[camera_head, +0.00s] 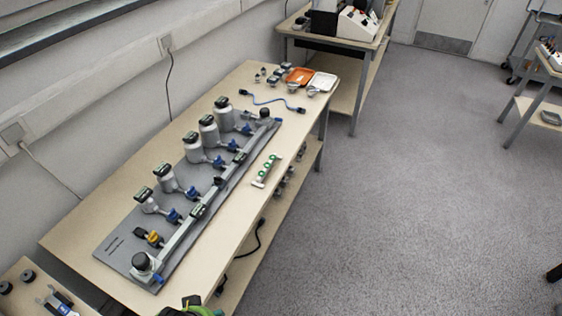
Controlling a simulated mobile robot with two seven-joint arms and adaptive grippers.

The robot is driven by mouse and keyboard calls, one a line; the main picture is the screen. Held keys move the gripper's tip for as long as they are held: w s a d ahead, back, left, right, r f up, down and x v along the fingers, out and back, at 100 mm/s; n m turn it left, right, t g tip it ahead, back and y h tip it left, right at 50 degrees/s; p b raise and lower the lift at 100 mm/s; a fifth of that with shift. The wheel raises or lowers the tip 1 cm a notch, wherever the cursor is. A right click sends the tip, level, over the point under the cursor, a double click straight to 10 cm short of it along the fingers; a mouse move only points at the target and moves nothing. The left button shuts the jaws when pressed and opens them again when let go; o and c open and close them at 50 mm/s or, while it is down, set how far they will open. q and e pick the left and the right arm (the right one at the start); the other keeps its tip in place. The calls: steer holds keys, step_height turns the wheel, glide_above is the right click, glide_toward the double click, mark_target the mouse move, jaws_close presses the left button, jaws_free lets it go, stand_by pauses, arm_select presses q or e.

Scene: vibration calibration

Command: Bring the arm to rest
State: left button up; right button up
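Neither of my grippers can be made out in the head view, and no arm is clearly visible. A green and black thing (196,309) is cut off by the bottom edge; I cannot tell what it is. A grey calibration rig (120,251) lies along the wooden table (85,228). It carries a long rail, several silver cylinders with black tops (208,131), blue valves and one yellow valve (154,238).
A green-topped fitting (266,170) lies right of the rig. A blue cable (270,101), orange tray (300,75) and white tray (322,82) are at the table's far end. Another bench (358,67) stands behind. The grey floor (420,200) at right is largely clear.

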arm_select(q)
steer(key=s+a+f+g, duration=0.1)
steer(key=s+f, duration=0.4)
steer(key=f, duration=0.7)
steer(key=s+f, duration=0.5)
steer(key=f, duration=0.6)
steer(key=s+a+f+g, duration=0.1)
steer(key=s+a+f, duration=0.1)
steer(key=s+f, duration=0.3)
steer(key=s, duration=0.4)
